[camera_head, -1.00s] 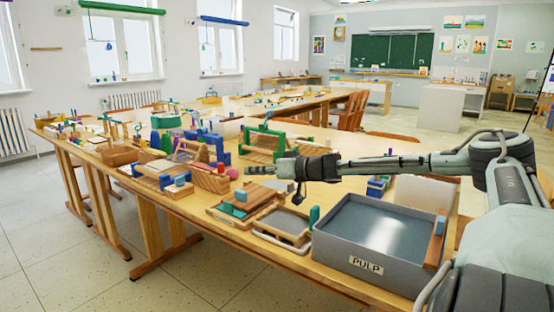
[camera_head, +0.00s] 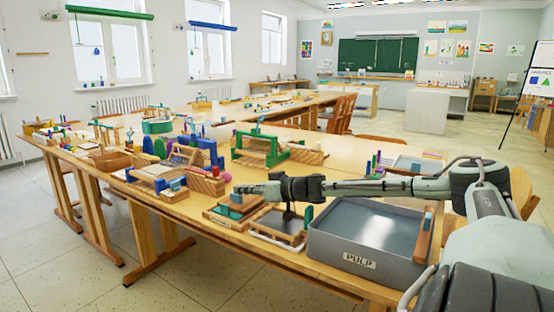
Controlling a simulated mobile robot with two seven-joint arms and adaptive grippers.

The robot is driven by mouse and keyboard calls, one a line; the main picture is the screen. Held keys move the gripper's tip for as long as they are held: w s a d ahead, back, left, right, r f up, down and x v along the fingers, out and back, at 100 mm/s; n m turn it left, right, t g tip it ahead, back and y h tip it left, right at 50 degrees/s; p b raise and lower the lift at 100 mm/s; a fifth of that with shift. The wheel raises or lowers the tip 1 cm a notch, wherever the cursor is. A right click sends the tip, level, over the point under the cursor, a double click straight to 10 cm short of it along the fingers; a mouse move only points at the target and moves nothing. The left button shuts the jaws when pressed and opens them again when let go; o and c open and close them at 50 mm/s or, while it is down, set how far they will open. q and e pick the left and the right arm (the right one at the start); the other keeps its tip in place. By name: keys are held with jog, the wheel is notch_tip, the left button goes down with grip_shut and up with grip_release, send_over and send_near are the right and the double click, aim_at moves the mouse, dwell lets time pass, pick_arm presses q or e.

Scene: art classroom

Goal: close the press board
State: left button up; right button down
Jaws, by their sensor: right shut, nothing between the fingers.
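What looks like the press board (camera_head: 223,220) is a low wooden piece with teal layers (camera_head: 230,211), near the table's front edge. My right gripper (camera_head: 238,189) reaches in from the right, low over the boards, its fingers shut and pointing left. It hides part of the upper board, so I cannot tell that board's angle or whether the fingers touch it. My left gripper is not in view.
A grey tub labelled PULP (camera_head: 335,249) and a framed screen (camera_head: 279,235) stand right of the boards, under my arm. A green press frame (camera_head: 240,154) stands behind. Wooden blocks (camera_head: 205,185) crowd the left. The front edge is close.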

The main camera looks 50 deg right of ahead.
notch_tip(320, 180, up, 10)
dwell(0.7)
jog(key=shift+s+a+f, duration=0.1)
